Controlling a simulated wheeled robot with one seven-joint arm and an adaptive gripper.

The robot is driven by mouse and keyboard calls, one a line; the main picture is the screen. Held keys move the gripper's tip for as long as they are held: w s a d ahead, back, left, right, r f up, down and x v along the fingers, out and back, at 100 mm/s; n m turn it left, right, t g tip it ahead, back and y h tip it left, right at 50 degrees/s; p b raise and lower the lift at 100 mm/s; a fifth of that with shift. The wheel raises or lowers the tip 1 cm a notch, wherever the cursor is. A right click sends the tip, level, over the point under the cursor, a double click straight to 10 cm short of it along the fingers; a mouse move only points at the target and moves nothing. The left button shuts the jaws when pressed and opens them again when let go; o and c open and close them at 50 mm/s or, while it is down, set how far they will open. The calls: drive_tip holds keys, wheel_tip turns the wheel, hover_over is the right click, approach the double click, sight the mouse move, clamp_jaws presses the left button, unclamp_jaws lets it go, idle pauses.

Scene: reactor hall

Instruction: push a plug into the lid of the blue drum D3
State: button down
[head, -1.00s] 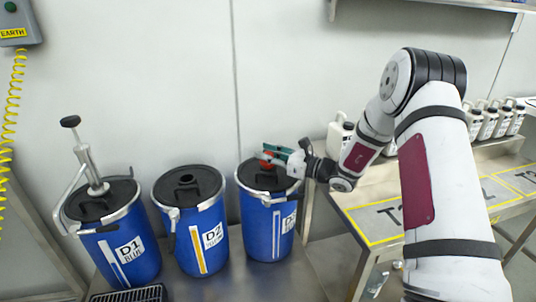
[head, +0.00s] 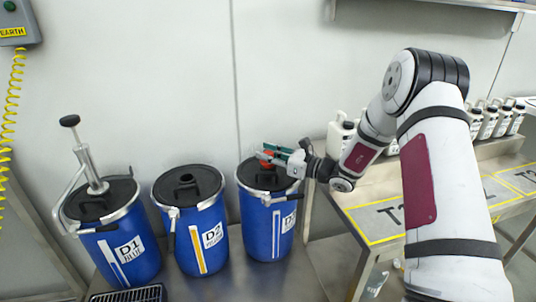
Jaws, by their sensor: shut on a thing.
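The blue drum D3 (head: 258,230) stands at the right end of a row of three, with a black lid (head: 250,179) and a metal rim band. My gripper (head: 270,155) is over the middle of that lid, reaching in from the right. It is shut on a red plug (head: 266,160). The plug is at or just above the lid. The fingers and the small size hide whether it sits in the opening, and the opening itself is not visible.
Blue drum D2 (head: 188,240) has an open black bung hole. Blue drum D1 (head: 130,255) carries a hand pump (head: 88,165). A bench (head: 375,215) with yellow-marked areas and several white bottles (head: 489,120) stands at right. A shelf (head: 430,5) hangs above.

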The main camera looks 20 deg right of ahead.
drive_tip(key=shift+s+f, duration=0.2)
drive_tip(key=shift+f, duration=0.55)
drive_tip(key=c, duration=1.2)
unclamp_jaws()
drive_tip(key=shift+w+r, duration=0.1)
drive_tip(key=shift+r, duration=0.2)
drive_tip(key=v, duration=1.2)
drive_tip(key=shift+a+r, duration=0.1)
